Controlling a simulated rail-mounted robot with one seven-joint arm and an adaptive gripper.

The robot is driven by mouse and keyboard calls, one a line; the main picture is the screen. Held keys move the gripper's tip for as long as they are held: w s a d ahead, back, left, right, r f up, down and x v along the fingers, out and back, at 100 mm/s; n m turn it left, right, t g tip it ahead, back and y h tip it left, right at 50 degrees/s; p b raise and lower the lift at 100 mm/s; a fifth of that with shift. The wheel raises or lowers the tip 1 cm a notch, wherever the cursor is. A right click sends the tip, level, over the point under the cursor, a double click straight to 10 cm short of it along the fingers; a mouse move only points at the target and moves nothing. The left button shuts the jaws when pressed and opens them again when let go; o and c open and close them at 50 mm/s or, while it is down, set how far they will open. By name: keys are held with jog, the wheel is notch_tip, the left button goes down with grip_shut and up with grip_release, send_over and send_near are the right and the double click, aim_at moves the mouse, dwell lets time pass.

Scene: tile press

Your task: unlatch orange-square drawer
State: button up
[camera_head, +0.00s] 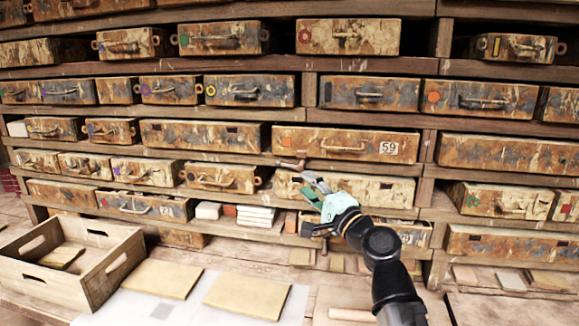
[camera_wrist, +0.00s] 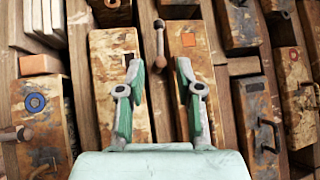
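The orange-square drawer (camera_head: 365,137) is a long, rust-stained drawer in the middle of the shelf wall, with a small orange square at its left end, a handle and a "59" label. In the wrist view, turned sideways, the drawer (camera_wrist: 184,60) shows its orange square near the top. A peg-like latch (camera_wrist: 160,42) with a rounded end lies on the shelf board beside it; it also shows in the head view (camera_head: 290,164), just below the drawer. My gripper (camera_head: 312,185) is open and empty, below the latch; in the wrist view its fingertips (camera_wrist: 158,68) stand apart, nothing between them.
A drawer (camera_head: 343,187) sits directly below, partly behind my gripper. A blue-circle drawer (camera_wrist: 35,105) with its own peg shows in the wrist view. A wooden crate (camera_head: 105,265) and flat tiles (camera_head: 247,296) lie on the table at lower left.

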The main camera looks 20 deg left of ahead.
aim_at(288, 166)
jog(key=p+x, duration=0.1)
jog(key=x, duration=0.7)
jog(key=shift+w+a, duration=0.2)
jog(key=shift+a, duration=0.15)
jog(key=shift+r, duration=0.1)
grip_shut()
